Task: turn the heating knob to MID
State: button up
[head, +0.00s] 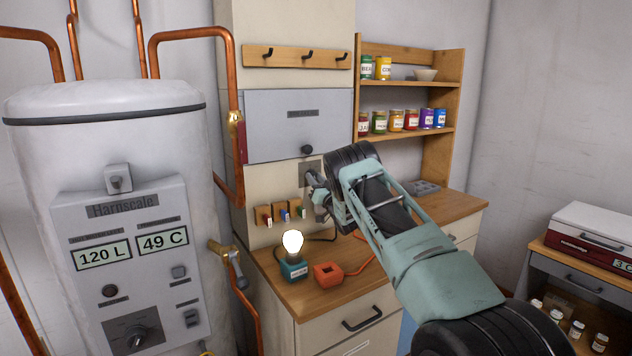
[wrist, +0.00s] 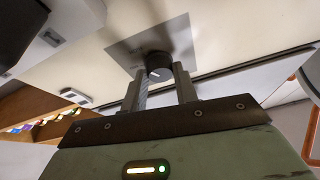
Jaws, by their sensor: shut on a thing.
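In the wrist view, my gripper (wrist: 160,88) is shut on a dark round knob (wrist: 159,63), with one finger on each side of it. A pale pointer mark shows on the knob. The knob sits on a grey wall plate (wrist: 128,46); no setting labels can be read. In the head view, my gripper (head: 316,190) is at the grey plate (head: 308,168) under the grey cabinet, and my arm and gripper hide the knob. Another dark knob (head: 135,338) is on the boiler's panel at the lower left. Its labels are too small to read.
A lit bulb (head: 292,241) on a teal base and an orange block (head: 328,274) stand on the wooden counter (head: 300,300) below my gripper. Small coloured tags (head: 283,214) hang on the wall close by. A shelf with jars (head: 410,119) stands behind my arm.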

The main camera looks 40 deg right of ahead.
jog(key=shift+f+n+b, duration=0.1)
jog(key=shift+n+b, duration=0.2)
jog(key=shift+b, duration=0.05)
jog(key=n+y+b, duration=0.2)
jog(key=n+b, duration=0.1)
jog(key=b, duration=0.1)
jog(key=n+y+b, duration=0.2)
jog(key=n+b, duration=0.2)
jog(key=n+y+b, duration=0.1)
jog(key=n+b, duration=0.3)
jog(key=shift+d+y, duration=0.25)
jog(key=shift+y, duration=0.15)
jog(key=shift+r+n+g+y+b, duration=0.2)
jog(key=shift+n+g+y+b, duration=0.15)
jog(key=shift+n+b, duration=0.55)
jog(key=shift+n, duration=0.3)
jog(key=o, duration=1)
